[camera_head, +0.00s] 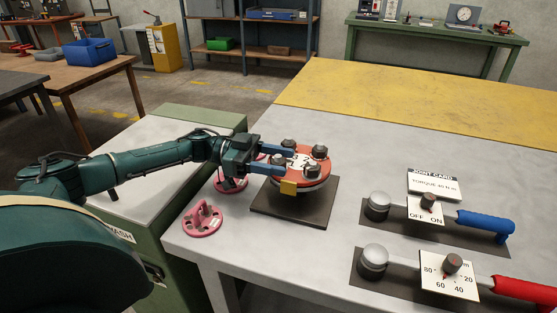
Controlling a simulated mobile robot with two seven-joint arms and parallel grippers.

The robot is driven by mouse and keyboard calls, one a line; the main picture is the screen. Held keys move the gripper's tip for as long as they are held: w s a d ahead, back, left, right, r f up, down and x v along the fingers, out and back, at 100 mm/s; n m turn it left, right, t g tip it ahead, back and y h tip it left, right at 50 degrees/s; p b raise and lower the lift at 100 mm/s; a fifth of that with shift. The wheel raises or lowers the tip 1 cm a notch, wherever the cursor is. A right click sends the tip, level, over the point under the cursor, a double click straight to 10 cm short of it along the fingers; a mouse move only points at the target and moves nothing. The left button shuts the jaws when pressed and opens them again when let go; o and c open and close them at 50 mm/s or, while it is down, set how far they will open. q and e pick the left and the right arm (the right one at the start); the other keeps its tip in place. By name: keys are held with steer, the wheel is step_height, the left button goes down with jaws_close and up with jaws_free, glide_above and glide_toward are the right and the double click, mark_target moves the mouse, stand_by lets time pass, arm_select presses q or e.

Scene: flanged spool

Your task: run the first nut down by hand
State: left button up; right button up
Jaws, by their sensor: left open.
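The flanged spool (316,178) has an orange-red top flange and stands upright on a dark square plate (318,213) on the grey bench. Several dark nuts or bolt heads sit around the flange; one nut (289,144) is at its far left and another (311,171) is at its near side. A white label and a yellow tag (288,187) show at the flange. My left gripper (287,161) reaches in from the left, its two blue fingers apart at the left side of the flange. I cannot tell whether it touches a nut. My right gripper is not in view.
A pink ring-shaped part (203,219) lies at the bench's left edge, with another partly hidden behind my arm. The yellow area (420,100) behind is clear.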

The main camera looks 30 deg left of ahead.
arm_select(q)
steer(key=b+v, duration=0.1)
steer(key=v, duration=0.6)
steer(key=shift+a, duration=0.1)
stand_by(0.4)
